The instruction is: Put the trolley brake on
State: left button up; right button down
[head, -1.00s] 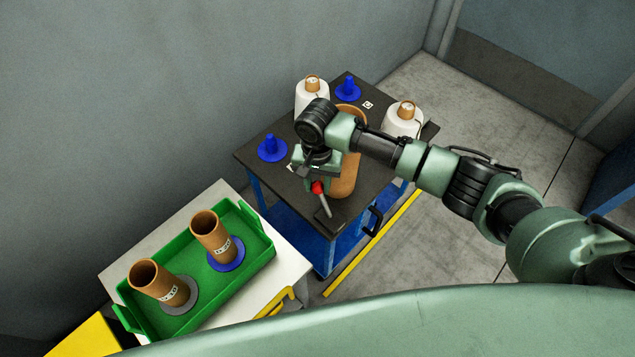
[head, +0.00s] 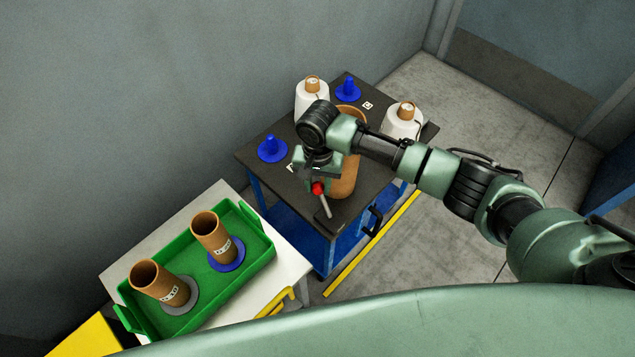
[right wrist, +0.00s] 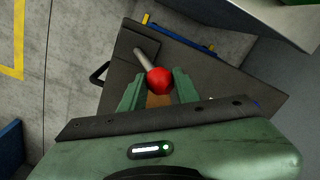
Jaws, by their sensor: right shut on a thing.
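The trolley (head: 243,156) has a dark top and a blue frame. Its brake lever (head: 327,208) is a grey rod with a red ball knob (head: 318,189), at the trolley's near corner. My right gripper (head: 318,182) is over this corner, shut on the red knob. In the right wrist view the knob (right wrist: 159,81) sits between the fingertips (right wrist: 158,86), and the grey rod (right wrist: 145,57) runs from it to a dark plate on the trolley top. My left gripper is not in view.
On the trolley stand white yarn bobbins (head: 402,122), blue pegs (head: 272,149) and a large brown tube (head: 346,176) close behind my gripper. A green tray (head: 262,257) with two brown tubes (head: 211,236) is on a white table at left. Floor at right is clear.

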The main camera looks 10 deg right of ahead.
jog(key=s+d+f+t+y+p, duration=0.1)
jog(key=s+d+t+y+p, duration=0.3)
jog(key=s+p, duration=0.5)
jog(key=shift+s+d+t+y, duration=0.35)
jog(key=shift+d+t, duration=0.8)
jog(key=shift+t, duration=0.45)
jog(key=shift+f, duration=0.1)
jog(key=c, duration=1)
grip_release()
jog(key=shift+c, duration=0.2)
jog(key=shift+w, duration=0.1)
jog(key=shift+r, duration=0.2)
